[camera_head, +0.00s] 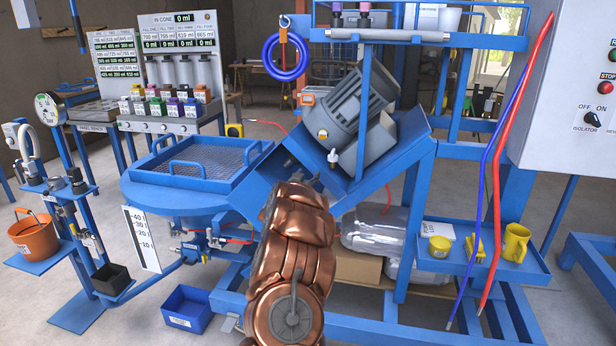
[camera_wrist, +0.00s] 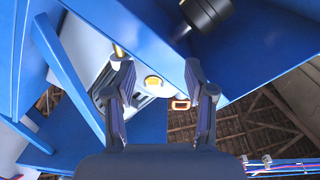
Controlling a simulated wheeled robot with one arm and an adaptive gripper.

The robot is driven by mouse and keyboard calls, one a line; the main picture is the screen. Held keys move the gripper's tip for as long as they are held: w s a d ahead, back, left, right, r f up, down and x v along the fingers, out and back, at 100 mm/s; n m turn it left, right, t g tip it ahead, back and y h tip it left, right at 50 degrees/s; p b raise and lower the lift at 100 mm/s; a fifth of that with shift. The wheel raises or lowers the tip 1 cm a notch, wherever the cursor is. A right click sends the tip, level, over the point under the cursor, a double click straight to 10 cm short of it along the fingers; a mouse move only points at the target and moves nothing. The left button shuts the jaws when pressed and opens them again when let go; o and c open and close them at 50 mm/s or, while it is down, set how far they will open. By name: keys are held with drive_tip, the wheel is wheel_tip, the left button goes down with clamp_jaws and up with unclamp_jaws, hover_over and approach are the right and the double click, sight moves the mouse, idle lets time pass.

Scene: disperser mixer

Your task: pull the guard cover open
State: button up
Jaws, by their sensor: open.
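Blue angled panels (camera_head: 262,182) sit below the tilted grey motor (camera_head: 345,105). A blue framed mesh (camera_head: 212,163) with bar handles lies flat on the round blue table to the left. I cannot tell for certain which of these is the guard cover. My copper arm reaches up to the angled panels and hides my gripper in the head view. In the wrist view my gripper (camera_wrist: 160,93) is open, with blue panels (camera_wrist: 130,35) close ahead. A round yellow-centred part (camera_wrist: 154,83) and an orange-rimmed ring (camera_wrist: 181,104) show between the fingers, with no visible grip on either.
A black cylinder (camera_wrist: 205,12) hangs near the panels at the top of the wrist view. A blue bin (camera_head: 187,309) is on the floor at left.

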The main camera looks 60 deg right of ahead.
clamp_jaws()
idle(0.5)
unclamp_jaws()
idle(0.5)
drive_tip(key=shift+a, duration=0.1)
drive_tip(key=v, duration=1.1)
drive_tip(key=shift+s+a, duration=0.15)
drive_tip(key=shift+a, duration=0.25)
